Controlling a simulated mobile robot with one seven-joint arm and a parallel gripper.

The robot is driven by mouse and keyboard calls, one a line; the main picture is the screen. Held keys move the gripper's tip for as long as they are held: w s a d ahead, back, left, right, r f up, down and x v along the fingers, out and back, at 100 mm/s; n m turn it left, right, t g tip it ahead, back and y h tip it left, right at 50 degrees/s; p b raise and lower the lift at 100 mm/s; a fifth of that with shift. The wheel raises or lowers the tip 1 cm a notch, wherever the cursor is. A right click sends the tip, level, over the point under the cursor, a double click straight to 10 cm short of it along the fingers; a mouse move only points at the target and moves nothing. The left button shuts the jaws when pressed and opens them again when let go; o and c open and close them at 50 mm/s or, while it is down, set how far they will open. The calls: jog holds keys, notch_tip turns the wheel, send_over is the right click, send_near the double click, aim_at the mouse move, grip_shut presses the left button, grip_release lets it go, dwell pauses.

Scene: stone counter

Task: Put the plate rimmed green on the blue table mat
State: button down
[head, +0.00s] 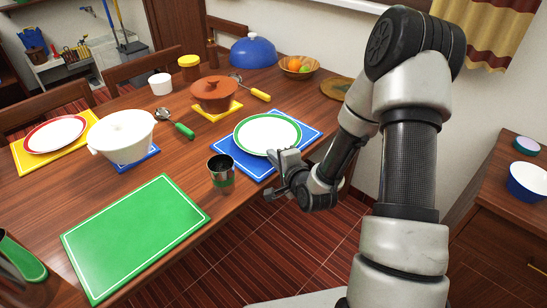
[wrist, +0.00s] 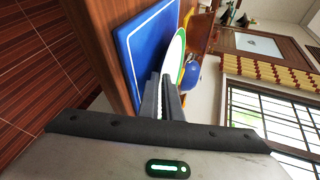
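The plate rimmed green (head: 267,132) is white and lies level over the blue table mat (head: 240,163), toward its far part. In the wrist view the same plate (wrist: 174,55) shows edge-on beyond my fingertips, over the blue mat (wrist: 142,48). My gripper (head: 283,160) is at the plate's near right edge. Its two fingers (wrist: 163,82) are close together, with the plate's rim between their tips. Whether the plate rests fully on the mat or sits slightly above it is hard to tell.
A metal cup (head: 221,172) stands left of my gripper, by the blue mat. A green mat (head: 135,235) is empty. A red-rimmed plate (head: 55,134) and a white tureen (head: 122,135) stand left.

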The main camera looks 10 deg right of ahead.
jog(key=shift+f, duration=0.15)
jog(key=c, duration=2.3)
grip_release()
jog(key=shift+o, duration=0.2)
jog(key=shift+s+r, duration=0.15)
jog(key=shift+r, duration=0.1)
jog(key=p+v, duration=0.9)
jog(key=v, duration=0.2)
jog(key=shift+s, duration=0.3)
jog(key=shift+d, duration=0.1)
